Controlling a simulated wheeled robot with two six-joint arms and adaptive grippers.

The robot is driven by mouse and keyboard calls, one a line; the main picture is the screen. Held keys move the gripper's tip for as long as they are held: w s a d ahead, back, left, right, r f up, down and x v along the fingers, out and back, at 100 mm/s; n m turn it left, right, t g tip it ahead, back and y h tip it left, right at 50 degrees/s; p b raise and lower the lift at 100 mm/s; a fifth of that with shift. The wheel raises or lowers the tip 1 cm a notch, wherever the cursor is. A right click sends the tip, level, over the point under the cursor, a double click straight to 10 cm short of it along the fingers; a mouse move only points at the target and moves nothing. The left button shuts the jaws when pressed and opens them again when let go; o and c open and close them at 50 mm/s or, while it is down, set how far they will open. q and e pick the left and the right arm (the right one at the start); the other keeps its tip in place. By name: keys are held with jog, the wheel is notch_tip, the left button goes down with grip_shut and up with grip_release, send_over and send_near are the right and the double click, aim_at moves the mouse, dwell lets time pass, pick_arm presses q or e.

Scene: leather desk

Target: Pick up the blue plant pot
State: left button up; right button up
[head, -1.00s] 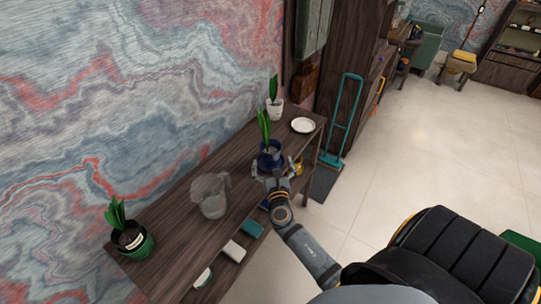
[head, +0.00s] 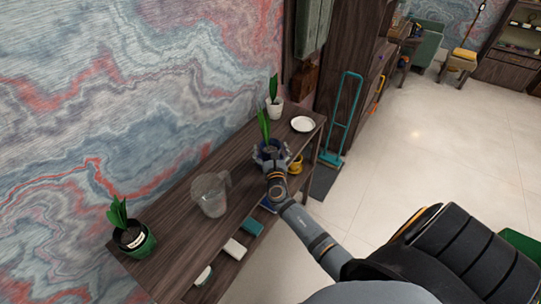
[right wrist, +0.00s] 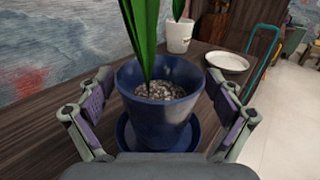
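The blue plant pot (head: 271,155) with upright green leaves stands on the dark wooden table. In the right wrist view the blue pot (right wrist: 160,112) is upright on a blue saucer (right wrist: 127,137), with gravel inside. My right gripper (head: 271,160) is at the pot, its arm coming from the lower right. In the wrist view my right gripper (right wrist: 160,105) is open, one finger on each side of the pot, with small gaps to its walls. My left gripper is not in view.
A white pot with a plant (head: 275,108) and a white plate (head: 303,124) stand behind. A yellow cup (head: 296,165) is close on the right. A clear pitcher (head: 210,194) and a green pot (head: 135,240) stand towards the table's near left end.

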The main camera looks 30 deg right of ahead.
jog(key=shift+w, duration=0.1)
jog(key=c, duration=1.4)
jog(key=shift+r+p, duration=0.3)
jog(key=shift+r, duration=0.3)
jog(key=shift+c, duration=0.2)
jog(key=s+d+r+p, duration=0.1)
jog(key=r, duration=0.1)
jog(key=s+r+p, duration=0.1)
jog(key=r, duration=0.2)
jog(key=s+d+r+p, duration=0.1)
jog(key=r, duration=0.1)
jog(key=shift+d+r+p, duration=0.2)
jog(key=shift+d+p, duration=0.1)
jog(key=shift+d, duration=0.05)
jog(key=s+d+r, duration=0.4)
jog(key=s+d, duration=0.2)
jog(key=s, duration=0.1)
jog(key=shift+s+d+r, duration=0.2)
jog(key=shift+s, duration=0.15)
